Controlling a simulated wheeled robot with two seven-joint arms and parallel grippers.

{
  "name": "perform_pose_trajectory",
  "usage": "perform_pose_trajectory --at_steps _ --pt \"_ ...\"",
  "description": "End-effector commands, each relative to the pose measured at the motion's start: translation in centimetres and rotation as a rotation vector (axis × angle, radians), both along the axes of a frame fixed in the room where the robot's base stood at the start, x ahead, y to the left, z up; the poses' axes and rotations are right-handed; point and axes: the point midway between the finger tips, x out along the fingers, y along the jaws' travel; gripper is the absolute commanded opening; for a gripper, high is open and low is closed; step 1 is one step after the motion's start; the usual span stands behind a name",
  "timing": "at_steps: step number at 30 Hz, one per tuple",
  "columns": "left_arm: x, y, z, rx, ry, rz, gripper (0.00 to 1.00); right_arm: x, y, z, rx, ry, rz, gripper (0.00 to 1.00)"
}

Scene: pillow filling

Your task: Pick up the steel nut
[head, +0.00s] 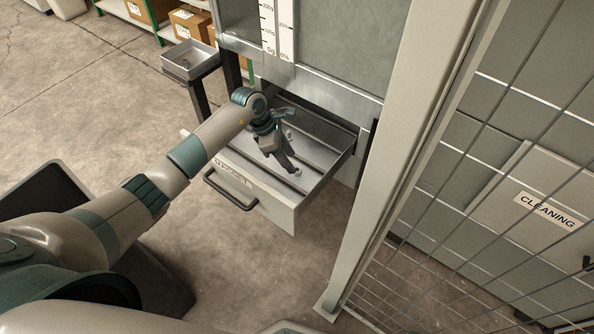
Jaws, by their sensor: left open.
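My left arm reaches in from the left, and its left gripper (290,172) is over the inside of an open drawer (318,187). The fingers point down toward the drawer's floor, which has dark lengthwise slots or rails. The gripper is open. I cannot make out the steel nut; it may be hidden by the gripper or too small to tell. Whether the fingertips touch the drawer floor is not clear. My right gripper is out of view.
The drawer has a dark handle (230,192) and a label on its front. A small metal tray (190,60) stands on a post at upper left. A beige post (400,150) and wire mesh fence bound the right. A panel marked CLEANING (535,200) is behind the mesh.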

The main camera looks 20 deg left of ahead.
Motion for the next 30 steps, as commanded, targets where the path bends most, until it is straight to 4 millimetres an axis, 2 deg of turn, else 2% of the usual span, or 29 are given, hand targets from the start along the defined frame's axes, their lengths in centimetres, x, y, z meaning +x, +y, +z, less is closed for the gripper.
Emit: perform_pose_trajectory --at_steps 11,24,30 --pt "0.0 -0.1 -0.3 0.0 0.002 0.001 0.44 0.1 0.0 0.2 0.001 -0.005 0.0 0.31" --pt "0.8 -1.5 -4.6 -0.001 0.002 0.002 0.44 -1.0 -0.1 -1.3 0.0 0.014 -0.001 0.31" --pt "0.9 -1.6 -4.9 0.001 -0.001 0.0 0.44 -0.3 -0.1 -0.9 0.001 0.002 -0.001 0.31"
